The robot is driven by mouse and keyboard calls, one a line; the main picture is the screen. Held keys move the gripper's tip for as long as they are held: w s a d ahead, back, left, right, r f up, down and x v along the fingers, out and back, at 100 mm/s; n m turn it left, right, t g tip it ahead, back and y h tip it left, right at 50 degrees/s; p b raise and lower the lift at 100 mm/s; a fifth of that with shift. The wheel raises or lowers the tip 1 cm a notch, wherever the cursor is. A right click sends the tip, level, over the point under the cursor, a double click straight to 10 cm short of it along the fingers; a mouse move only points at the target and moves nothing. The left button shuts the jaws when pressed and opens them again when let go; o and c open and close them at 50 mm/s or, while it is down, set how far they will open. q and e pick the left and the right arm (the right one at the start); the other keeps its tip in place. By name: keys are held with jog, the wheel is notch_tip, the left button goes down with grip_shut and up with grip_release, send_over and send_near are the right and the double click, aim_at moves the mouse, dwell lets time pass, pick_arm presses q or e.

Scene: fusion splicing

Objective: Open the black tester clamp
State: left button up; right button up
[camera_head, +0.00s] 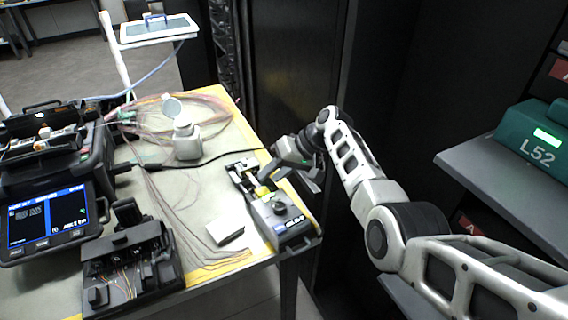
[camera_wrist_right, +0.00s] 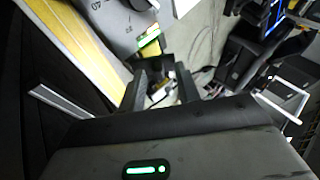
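A grey and black tester (camera_head: 285,218) with a dark round knob stands at the right edge of the table. Its black clamp end (camera_head: 243,172), with yellow parts, lies at the far left of its body. My right gripper (camera_head: 293,172) is beside and above this end, coming from the right. In the right wrist view my right gripper (camera_wrist_right: 161,93) has its two dark fingers apart, with small metallic and black parts visible between and beyond them. I cannot tell whether a finger touches the clamp. The tester's grey body (camera_wrist_right: 108,22) shows at the top left there. My left gripper is not in view.
A black fibre holder (camera_head: 130,268) and a splicer with a lit screen (camera_head: 48,220) stand at the left. A white bottle (camera_head: 187,138), a small white block (camera_head: 225,230) and loose fibres lie near the tester. A dark cabinet and shelf (camera_head: 515,170) are at the right.

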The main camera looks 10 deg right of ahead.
jog(key=v, duration=1.1)
jog(key=shift+d+r, duration=0.2)
jog(key=shift+d, duration=0.1)
jog(key=s+d+f+m+h, duration=0.1)
jog(key=s+d+f+h, duration=0.15)
jog(key=s+f, duration=0.45)
jog(key=s+d+f+h, duration=0.2)
jog(key=s+d+f, duration=0.1)
jog(key=s+f, duration=0.45)
jog(key=s+d+r+t+h, duration=0.2)
jog(key=s+h, duration=0.1)
jog(key=s, duration=1.8)
jog(key=w+a+f+t+y, duration=0.2)
jog(key=w+a+f+t, duration=0.3)
jog(key=f, duration=0.3)
jog(key=shift+w+a+t, duration=0.25)
jog(key=shift+w+t, duration=0.1)
jog(key=shift+t, duration=0.45)
